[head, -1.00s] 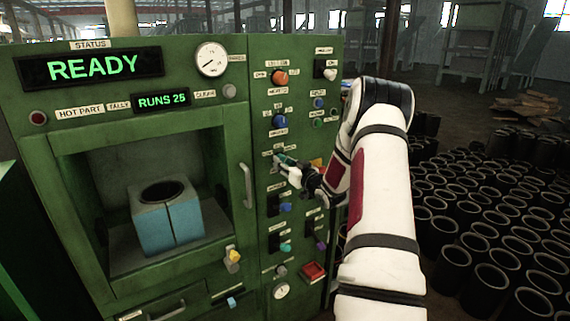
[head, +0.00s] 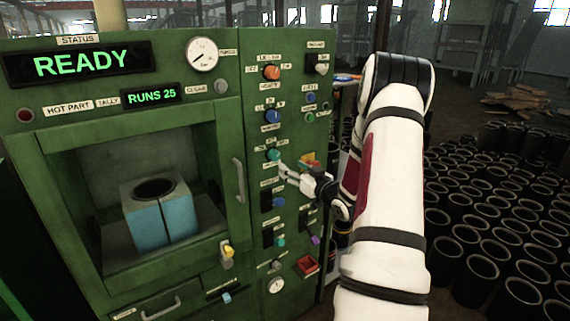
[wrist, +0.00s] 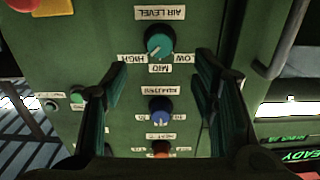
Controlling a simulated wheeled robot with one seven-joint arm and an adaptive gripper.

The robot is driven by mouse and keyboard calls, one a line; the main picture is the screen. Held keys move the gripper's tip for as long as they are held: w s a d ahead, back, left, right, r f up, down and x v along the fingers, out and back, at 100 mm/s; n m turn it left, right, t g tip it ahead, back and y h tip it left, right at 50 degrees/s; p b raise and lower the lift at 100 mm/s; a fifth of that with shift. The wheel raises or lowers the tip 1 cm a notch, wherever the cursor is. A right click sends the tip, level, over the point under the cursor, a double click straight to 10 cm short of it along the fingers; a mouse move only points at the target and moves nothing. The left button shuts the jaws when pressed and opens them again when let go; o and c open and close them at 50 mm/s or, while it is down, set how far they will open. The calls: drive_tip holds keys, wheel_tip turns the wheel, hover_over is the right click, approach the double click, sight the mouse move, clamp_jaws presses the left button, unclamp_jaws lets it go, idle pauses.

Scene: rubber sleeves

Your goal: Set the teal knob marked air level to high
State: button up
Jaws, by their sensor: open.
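The teal air level knob (head: 273,155) sits on the green control panel, just up and left of my gripper (head: 284,170). In the wrist view, which is upside down, the knob (wrist: 159,45) shows beyond the fingertips, with HIGH at its left, MID under it and LOW at its right. Its pale pointer line seems to slant toward the lower left, on the HIGH side; the exact setting is hard to tell. My gripper (wrist: 158,82) is open and empty, its two fingers spread and apart from the knob.
A blue knob (head: 272,116) and an orange knob (head: 271,73) are above the teal one. A switch with a blue lever (head: 278,202) is below. The door handle (head: 239,181) stands out at left. Black sleeves (head: 480,225) cover the floor at right.

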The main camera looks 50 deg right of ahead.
drive_tip(key=shift+v, duration=1.2)
drive_tip(key=w+a+r+n+g, duration=0.1)
drive_tip(key=w+a+r+g, duration=0.3)
drive_tip(key=w+a+r, duration=0.3)
drive_tip(key=s+a+r+g, duration=0.1)
drive_tip(key=s+a+r, duration=0.15)
drive_tip(key=a, duration=0.35)
drive_tip(key=s+a+r+g, duration=0.1)
drive_tip(key=a+r, duration=0.3)
drive_tip(key=a, duration=0.2)
drive_tip(key=s+a+r+n+g+y, duration=0.1)
drive_tip(key=s+a+g+y, duration=0.3)
drive_tip(key=s+a, duration=2)
drive_tip(key=shift+s+a+r+n+g, duration=0.15)
drive_tip(key=shift+s+r+n+g, duration=0.25)
drive_tip(key=shift+s+g, duration=0.4)
